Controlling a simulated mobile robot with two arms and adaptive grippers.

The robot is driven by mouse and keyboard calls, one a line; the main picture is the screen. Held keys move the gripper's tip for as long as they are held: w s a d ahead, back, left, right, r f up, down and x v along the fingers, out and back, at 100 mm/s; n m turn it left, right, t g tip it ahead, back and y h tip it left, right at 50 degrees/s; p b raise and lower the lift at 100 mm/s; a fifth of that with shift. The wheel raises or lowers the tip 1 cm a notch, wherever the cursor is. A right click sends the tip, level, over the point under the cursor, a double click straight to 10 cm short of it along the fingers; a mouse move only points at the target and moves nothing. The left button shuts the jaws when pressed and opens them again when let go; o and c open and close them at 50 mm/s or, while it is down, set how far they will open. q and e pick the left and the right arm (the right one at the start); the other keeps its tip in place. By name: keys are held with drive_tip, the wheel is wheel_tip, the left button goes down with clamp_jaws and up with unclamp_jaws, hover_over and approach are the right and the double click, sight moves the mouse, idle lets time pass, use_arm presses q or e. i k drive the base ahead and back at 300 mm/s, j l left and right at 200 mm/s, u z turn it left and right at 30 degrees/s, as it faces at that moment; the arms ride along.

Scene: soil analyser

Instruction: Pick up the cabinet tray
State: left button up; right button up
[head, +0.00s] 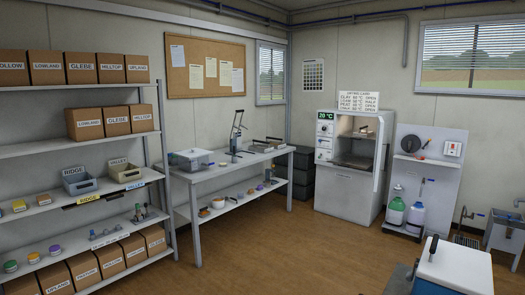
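A light grey cabinet (323,177) stands against the back wall, right of the bench. Its front is open, with the door swung out at its right side, and a green display on it reads 20 °C. Inside, a flat shelf-like surface (355,162) shows in the lower part; I cannot tell whether it is a tray or a fixed shelf. A small item lies in the upper part, too small to make out. A flat, dark-topped item (267,142) lies at the right end of the bench; I cannot tell what it is. Neither gripper is in view.
Shelves of labelled boxes (83,124) stand at left. A panel with bottles (395,211) is right of the cabinet. A white-topped blue box (455,268) fills the lower right. The middle floor is clear.

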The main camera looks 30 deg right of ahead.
sight(261, 146)
drive_tip(key=i+j+u, duration=0.25)
drive_tip(key=i+j, duration=0.2)
drive_tip(key=i+j+z, duration=0.15)
drive_tip(key=i, duration=0.25)
drive_tip(key=i+j+z, duration=0.15)
drive_tip(key=i, duration=0.2)
drive_tip(key=i+j+z, duration=0.15)
drive_tip(key=i, duration=0.25)
drive_tip(key=i+l+z, duration=0.25)
drive_tip(key=z, duration=0.2)
drive_tip(key=i+z, duration=0.95)
drive_tip(key=i+j+z, duration=0.1)
drive_tip(key=i+z, duration=0.15)
drive_tip(key=z, duration=0.25)
drive_tip(key=i+l, duration=0.15)
drive_tip(key=i, duration=0.95)
drive_tip(key=i+l, duration=0.1)
drive_tip(key=i, duration=0.95)
